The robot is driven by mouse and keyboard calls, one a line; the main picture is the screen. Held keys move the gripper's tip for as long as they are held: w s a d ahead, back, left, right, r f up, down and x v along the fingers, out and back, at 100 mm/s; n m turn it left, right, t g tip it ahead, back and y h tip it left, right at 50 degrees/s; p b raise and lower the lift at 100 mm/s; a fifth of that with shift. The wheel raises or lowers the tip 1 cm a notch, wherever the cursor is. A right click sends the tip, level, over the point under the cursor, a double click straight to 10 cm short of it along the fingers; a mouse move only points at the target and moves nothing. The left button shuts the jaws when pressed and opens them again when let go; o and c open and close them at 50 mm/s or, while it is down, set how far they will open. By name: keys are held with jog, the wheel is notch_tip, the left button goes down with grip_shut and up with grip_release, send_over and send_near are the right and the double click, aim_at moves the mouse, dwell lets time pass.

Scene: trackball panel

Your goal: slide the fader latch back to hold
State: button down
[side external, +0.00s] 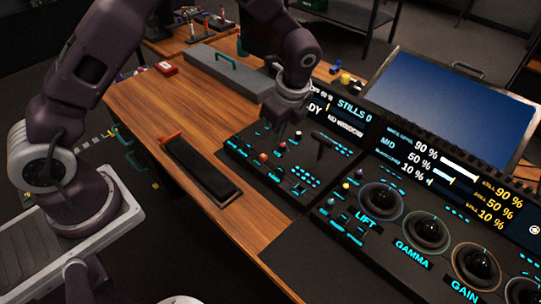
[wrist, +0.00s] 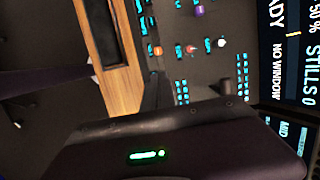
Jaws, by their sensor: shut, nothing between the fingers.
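The left control panel (side external: 250,160) carries small knobs, lit cyan keys and a dark T-shaped lever (side external: 323,143) near its right side. I cannot pick out a part that is clearly the fader latch, nor its position. My gripper (side external: 293,121) is above the panel's far half, left of the T-shaped lever, shut and empty. In the wrist view the dark hand body with a green light fills the bottom and hides part of the panel. An orange knob (wrist: 157,50), a red knob (wrist: 191,48) and a white knob (wrist: 221,42) show beyond it.
A right panel with several trackballs (side external: 420,230) stands beside the left one. Display strips (side external: 340,115) and a large blue screen (side external: 450,95) stand behind. A black tray (side external: 200,168) and a grey case (side external: 230,75) lie on the wooden desk (side external: 150,110).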

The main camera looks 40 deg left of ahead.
aim_at(263, 158)
jog(key=shift+f, duration=0.25)
jog(key=x, duration=1)
jog(key=shift+a, duration=0.15)
